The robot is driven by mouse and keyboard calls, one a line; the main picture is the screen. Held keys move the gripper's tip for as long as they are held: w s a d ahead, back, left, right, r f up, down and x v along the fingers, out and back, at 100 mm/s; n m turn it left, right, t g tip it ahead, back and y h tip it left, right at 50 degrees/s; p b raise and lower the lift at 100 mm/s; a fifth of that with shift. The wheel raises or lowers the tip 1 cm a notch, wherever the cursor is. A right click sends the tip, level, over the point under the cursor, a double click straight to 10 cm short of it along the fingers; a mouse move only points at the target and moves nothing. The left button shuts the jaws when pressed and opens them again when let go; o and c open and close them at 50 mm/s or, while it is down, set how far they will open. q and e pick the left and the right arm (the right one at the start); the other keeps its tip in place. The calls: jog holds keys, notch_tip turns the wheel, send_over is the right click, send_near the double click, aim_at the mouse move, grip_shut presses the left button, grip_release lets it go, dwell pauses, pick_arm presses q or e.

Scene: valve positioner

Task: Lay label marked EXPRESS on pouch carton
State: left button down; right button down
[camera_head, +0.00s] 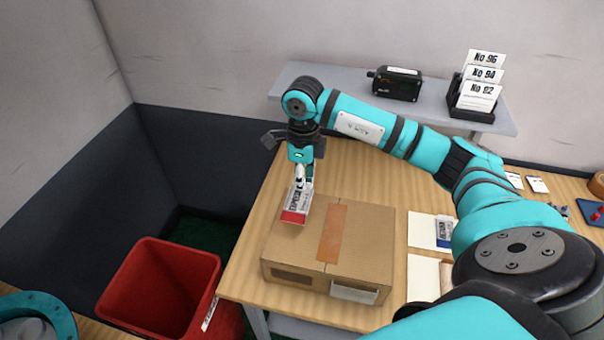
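The brown carton (371,228) sits on the wooden table with an orange tape strip (332,233) across its top. A pale pouch-like patch (354,293) is on its front side. The red and white label (296,207), its print small but seeming to read EXPRESS, hangs tilted at the carton's back left top. My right gripper (301,178) is above it, pointing down, and appears shut on its upper end. I cannot tell whether the label's lower edge touches the carton. My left gripper is out of view; only part of my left arm shows at bottom left.
A red bin (160,292) stands left of the table. A blue and white label (444,231) lies on a pale sheet (424,230) right of the carton. The back shelf (340,85) bears a black device (397,83) and a rack of numbered cards (480,90). My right arm hides much of the table's right side.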

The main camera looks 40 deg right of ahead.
jog(key=shift+f, duration=0.6)
notch_tip(320, 180, down, 5)
jog(key=b, duration=0.3)
jog(key=shift+w+f+b, duration=0.1)
jog(key=shift+f+b, duration=0.25)
jog(key=shift+f, duration=0.05)
jog(key=shift+d, duration=0.1)
dwell(0.7)
jog(key=shift+f+b, duration=0.45)
jog(key=shift+b, duration=0.6)
dwell(0.7)
jog(key=c, duration=1.4)
grip_release()
jog(key=shift+r, duration=0.1)
